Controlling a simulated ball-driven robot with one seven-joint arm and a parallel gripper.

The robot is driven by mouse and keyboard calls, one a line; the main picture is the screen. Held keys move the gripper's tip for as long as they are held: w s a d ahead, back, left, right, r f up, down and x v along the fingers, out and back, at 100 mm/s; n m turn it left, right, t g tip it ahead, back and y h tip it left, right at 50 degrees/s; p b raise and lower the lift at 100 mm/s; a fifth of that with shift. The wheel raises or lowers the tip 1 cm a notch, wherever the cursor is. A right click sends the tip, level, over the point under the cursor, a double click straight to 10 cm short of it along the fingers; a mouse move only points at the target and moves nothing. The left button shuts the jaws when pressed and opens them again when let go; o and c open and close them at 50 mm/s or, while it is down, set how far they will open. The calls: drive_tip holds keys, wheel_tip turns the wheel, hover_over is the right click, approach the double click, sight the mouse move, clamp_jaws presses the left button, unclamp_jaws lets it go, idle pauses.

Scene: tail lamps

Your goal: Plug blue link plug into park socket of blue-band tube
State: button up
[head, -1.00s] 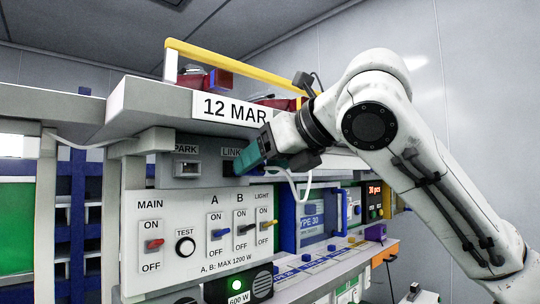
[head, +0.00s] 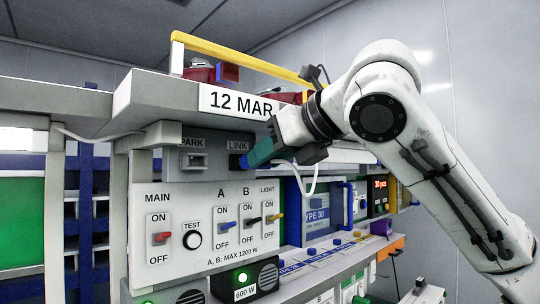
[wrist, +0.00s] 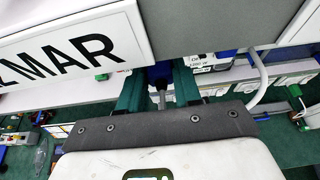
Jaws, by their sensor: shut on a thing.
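My gripper (head: 256,156) has teal fingers and is shut on the blue link plug (head: 243,161). The plug is at the right side of the LINK socket (head: 235,162); I cannot tell whether its tip is inside. In the wrist view the blue plug (wrist: 160,72) shows between the two teal fingers (wrist: 160,92), partly under the overhanging ledge. The park socket (head: 194,160) is a grey fitting with a dark opening under the PARK label, left of LINK. It looks empty. I cannot make out a blue band on a tube.
A grey ledge (head: 150,95) with a "12 MAR" sign (head: 238,102) overhangs the sockets close above my gripper. A white cable (head: 308,184) hangs beside the gripper. Below is the switch panel (head: 190,262) with levers. A yellow rail (head: 240,58) runs above.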

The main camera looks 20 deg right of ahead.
sight(267, 165)
clamp_jaws()
drive_tip(key=shift+s+d, duration=0.15)
drive_tip(key=shift+s, duration=0.25)
drive_tip(key=shift+s+d, duration=0.15)
drive_tip(key=shift+s, duration=0.3)
drive_tip(key=shift+s+d, duration=0.2)
drive_tip(key=shift+s, duration=0.45)
drive_tip(key=shift+s+d, duration=0.25)
drive_tip(key=shift+s, duration=0.5)
